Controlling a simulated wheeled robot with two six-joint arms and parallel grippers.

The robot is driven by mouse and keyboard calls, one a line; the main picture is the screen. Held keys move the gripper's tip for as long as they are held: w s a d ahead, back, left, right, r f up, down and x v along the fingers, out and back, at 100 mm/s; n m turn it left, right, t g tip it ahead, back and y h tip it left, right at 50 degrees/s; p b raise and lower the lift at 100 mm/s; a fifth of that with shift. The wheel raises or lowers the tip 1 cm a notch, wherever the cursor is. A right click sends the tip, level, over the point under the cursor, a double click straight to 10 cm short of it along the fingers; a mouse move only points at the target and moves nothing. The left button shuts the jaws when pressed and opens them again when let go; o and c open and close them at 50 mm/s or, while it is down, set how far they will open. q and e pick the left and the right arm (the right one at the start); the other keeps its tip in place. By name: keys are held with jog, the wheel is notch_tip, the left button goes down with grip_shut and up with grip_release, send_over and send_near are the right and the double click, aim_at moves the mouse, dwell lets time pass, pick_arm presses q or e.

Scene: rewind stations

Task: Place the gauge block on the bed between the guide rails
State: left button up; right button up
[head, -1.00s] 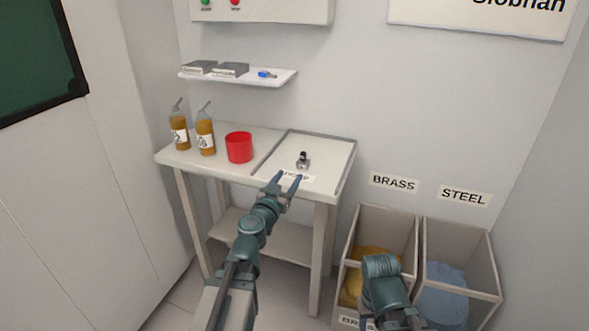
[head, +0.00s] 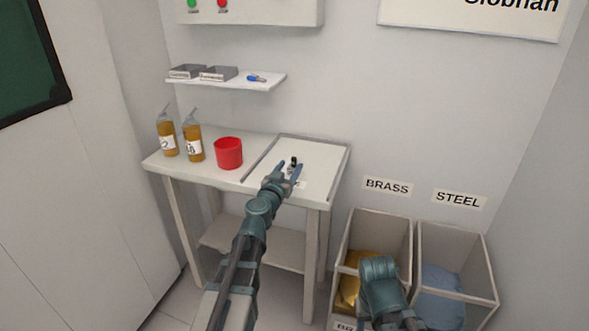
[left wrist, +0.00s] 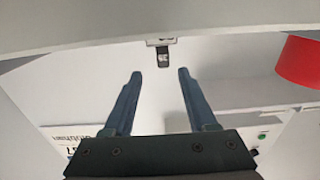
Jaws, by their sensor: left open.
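A small grey piece with a black top (head: 294,160), perhaps the gauge block, stands on the framed right part of the white table (head: 318,167). In the left wrist view the small piece (left wrist: 163,56) shows just beyond the gap between my fingertips, apart from them. My left gripper (head: 289,168) is open and empty, reaching over the table's front edge and partly covering the piece. My right gripper is out of view; only a link of that arm shows. I cannot make out a bed with guide rails for certain; grey strips edge the framed area.
A red cup (head: 229,153) and two amber bottles (head: 193,141) stand on the table left of the framed area. A shelf (head: 240,84) above holds grey boxes and a blue item. The brass bin (head: 352,235) and steel bin (head: 480,262) stand right of the table.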

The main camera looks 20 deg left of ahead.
aim_at(293, 161)
pick_arm(q)
jog(key=w, duration=0.4)
jog(key=shift+a+f, duration=0.2)
jog(key=shift+a, duration=0.1)
jog(key=shift+w+d, duration=0.15)
jog(key=shift+w, duration=0.15)
jog(key=shift+s, duration=0.1)
grip_shut()
